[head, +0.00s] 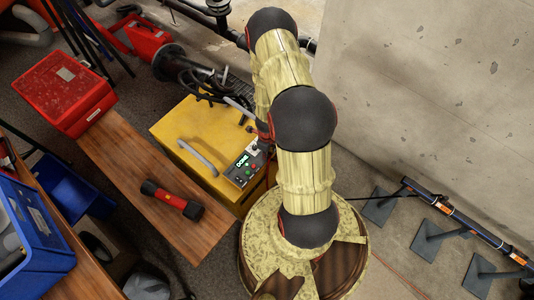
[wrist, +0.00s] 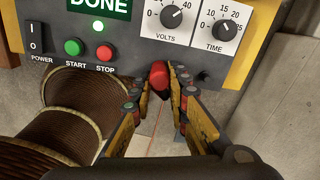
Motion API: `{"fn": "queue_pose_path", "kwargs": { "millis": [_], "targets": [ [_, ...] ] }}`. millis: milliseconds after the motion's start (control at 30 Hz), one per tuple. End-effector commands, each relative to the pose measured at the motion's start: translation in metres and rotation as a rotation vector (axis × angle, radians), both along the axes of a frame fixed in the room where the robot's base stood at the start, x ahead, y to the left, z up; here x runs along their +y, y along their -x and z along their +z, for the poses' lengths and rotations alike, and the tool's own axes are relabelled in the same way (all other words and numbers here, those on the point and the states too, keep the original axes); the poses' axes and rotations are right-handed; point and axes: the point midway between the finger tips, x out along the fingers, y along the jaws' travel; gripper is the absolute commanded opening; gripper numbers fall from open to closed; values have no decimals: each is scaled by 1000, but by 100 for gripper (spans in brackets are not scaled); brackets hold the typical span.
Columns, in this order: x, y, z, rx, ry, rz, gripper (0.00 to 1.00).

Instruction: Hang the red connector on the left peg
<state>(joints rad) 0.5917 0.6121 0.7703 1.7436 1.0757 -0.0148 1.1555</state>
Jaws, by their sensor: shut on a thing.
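In the wrist view, my gripper (wrist: 160,82) is shut on the red connector (wrist: 159,75), a small red piece between the fingertips. A short dark stub (wrist: 202,76), possibly a peg, shows just right of the fingertips. No peg shows clearly at the left; I cannot tell whether the connector touches one. In the head view, the yellow machine (head: 190,135) stands left of my arm, and my arm hides the gripper and connector.
The panel has a lit DONE display (wrist: 97,6), START and STOP buttons and two knobs. A wooden bench (head: 125,170) bears a red and black torch (head: 172,198) and a red case (head: 60,90). A blue crate (head: 35,245) is at lower left. A concrete wall (head: 430,90) stands at right.

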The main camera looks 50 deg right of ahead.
Motion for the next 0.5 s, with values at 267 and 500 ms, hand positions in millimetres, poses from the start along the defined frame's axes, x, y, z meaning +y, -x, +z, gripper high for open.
{"fn": "queue_pose_path", "kwargs": {
  "millis": [267, 500],
  "targets": [
    [0, 0, -2, 0, 0, 0, 0],
    [0, 0, -2, 0, 0, 0, 19]
  ]
}}
